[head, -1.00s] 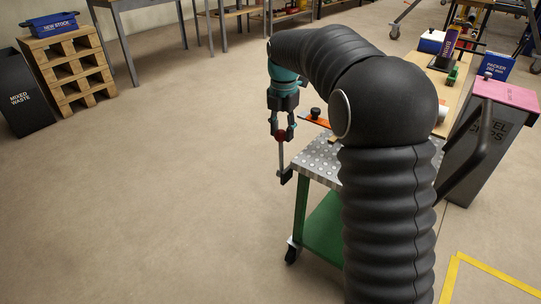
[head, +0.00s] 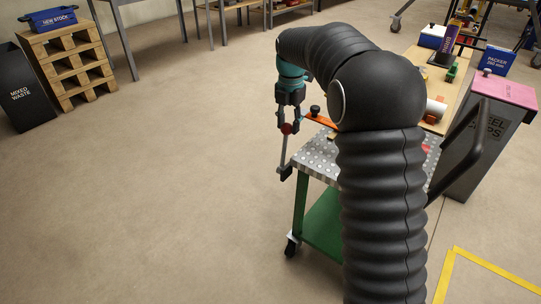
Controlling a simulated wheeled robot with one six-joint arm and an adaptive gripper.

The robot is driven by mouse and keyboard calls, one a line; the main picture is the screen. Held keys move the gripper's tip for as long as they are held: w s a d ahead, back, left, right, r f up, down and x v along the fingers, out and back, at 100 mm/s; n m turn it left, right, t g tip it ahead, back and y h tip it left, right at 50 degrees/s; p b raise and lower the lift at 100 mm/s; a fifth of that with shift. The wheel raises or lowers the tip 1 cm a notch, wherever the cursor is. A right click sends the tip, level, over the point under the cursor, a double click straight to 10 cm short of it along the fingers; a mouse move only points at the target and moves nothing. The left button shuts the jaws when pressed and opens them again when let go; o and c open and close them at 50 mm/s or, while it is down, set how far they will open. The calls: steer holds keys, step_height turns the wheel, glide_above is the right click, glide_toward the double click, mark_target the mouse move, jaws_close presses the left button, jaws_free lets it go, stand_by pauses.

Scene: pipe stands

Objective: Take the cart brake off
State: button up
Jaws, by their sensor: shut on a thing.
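The cart (head: 322,213) has a green frame and a studded metal top, and my arm hides much of it. A thin grey brake lever (head: 284,150) stands at its left corner on a dark bracket (head: 285,173). The lever has a red knob (head: 287,129) on top. My gripper (head: 288,126) points down and is shut on this knob. The lever leans slightly to the right at its top.
A black knob (head: 315,110) and an orange part (head: 320,120) sit just right of my gripper. A grey bin with a pink top (head: 504,92) stands at the right. The floor left of the cart is clear.

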steer(key=shift+w+d+f+p, duration=0.25)
steer(key=shift+w+d+f, duration=0.1)
steer(key=shift+w+d, duration=0.45)
steer(key=shift+w+d+f+p, duration=0.3)
steer(key=shift+w+d, duration=0.25)
steer(key=shift+w, duration=0.4)
steer(key=o, duration=0.7)
steer(key=shift+r, duration=3.5)
